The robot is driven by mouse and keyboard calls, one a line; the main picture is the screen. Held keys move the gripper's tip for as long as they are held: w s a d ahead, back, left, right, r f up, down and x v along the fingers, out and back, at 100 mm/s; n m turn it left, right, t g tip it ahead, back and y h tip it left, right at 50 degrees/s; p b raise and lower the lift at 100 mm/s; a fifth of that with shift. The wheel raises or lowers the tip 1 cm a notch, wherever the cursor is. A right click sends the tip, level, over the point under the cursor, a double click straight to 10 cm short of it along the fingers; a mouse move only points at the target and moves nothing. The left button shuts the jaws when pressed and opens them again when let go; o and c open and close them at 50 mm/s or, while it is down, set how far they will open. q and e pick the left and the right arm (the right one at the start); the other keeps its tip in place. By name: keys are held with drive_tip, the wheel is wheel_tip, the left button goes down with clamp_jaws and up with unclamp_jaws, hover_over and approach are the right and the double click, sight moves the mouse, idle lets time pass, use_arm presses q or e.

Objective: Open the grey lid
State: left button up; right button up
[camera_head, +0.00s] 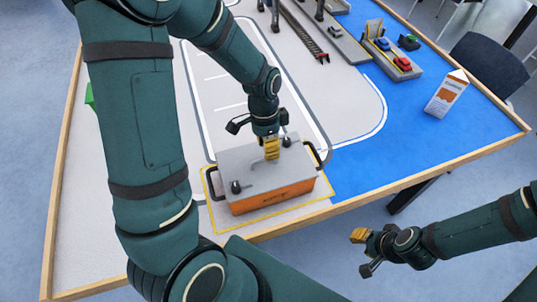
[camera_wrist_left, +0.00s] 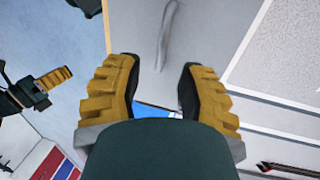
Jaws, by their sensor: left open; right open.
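The grey lid (camera_head: 245,165) lies flat and closed on an orange box (camera_head: 272,196), with black knobs on its top. My left gripper (camera_head: 271,150) is over the middle of the lid, pointing down at it. In the left wrist view its yellow fingers (camera_wrist_left: 158,80) are apart with nothing between them. A thin grey bar (camera_wrist_left: 168,30) lies ahead of the fingertips on the grey lid surface (camera_wrist_left: 205,35); I cannot tell whether they touch it. My right gripper (camera_head: 362,240) is off the table's front edge, open and empty; it also shows in the left wrist view (camera_wrist_left: 50,82).
The box stands inside a yellow outline (camera_head: 228,230) near the table's wooden front edge (camera_head: 285,232). Black handles (camera_head: 315,152) stick out at its ends.

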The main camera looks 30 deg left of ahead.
use_arm(q)
drive_tip(key=shift+s+d+f, duration=0.1)
drive_tip(key=shift+f, duration=0.65)
drive_tip(key=shift+s+d+f, duration=0.1)
drive_tip(key=shift+f, duration=0.65)
clamp_jaws()
